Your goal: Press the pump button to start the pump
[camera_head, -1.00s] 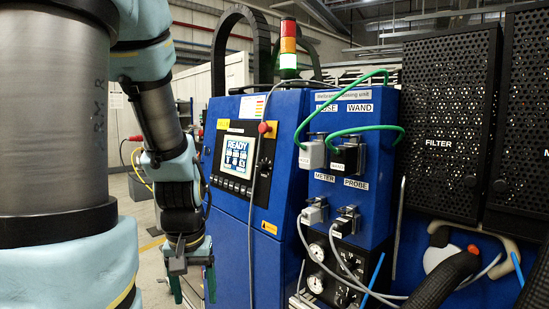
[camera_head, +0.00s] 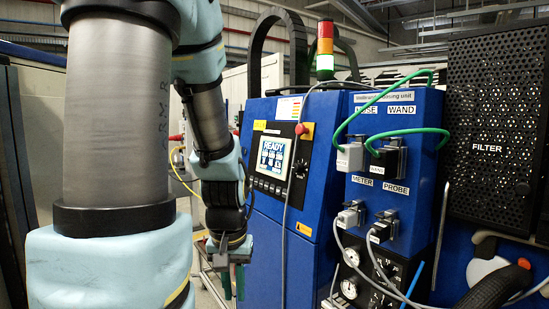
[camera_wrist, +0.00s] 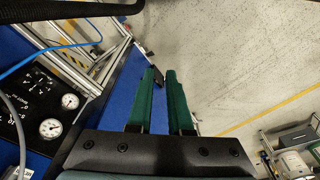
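The blue pump unit (camera_head: 262,240) stands right of my arm in the head view. Its control panel has a lit screen (camera_head: 272,155) reading READY, with a row of small keys (camera_head: 270,187) beneath it. A red knob (camera_head: 305,131) sits at the panel's upper right. I cannot tell which control is the pump button. My gripper (camera_head: 233,285) hangs low at the left of the unit, below the panel and apart from the keys. The panel is not visible there.
Green cables (camera_head: 410,132) and grey plugs (camera_head: 350,157) stick out from the unit's right side. A grey cable (camera_head: 289,225) hangs across its front. Gauges (camera_wrist: 50,128) and a metal frame (camera_wrist: 85,50) lie left in the wrist view. Open floor (camera_wrist: 230,60) is right.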

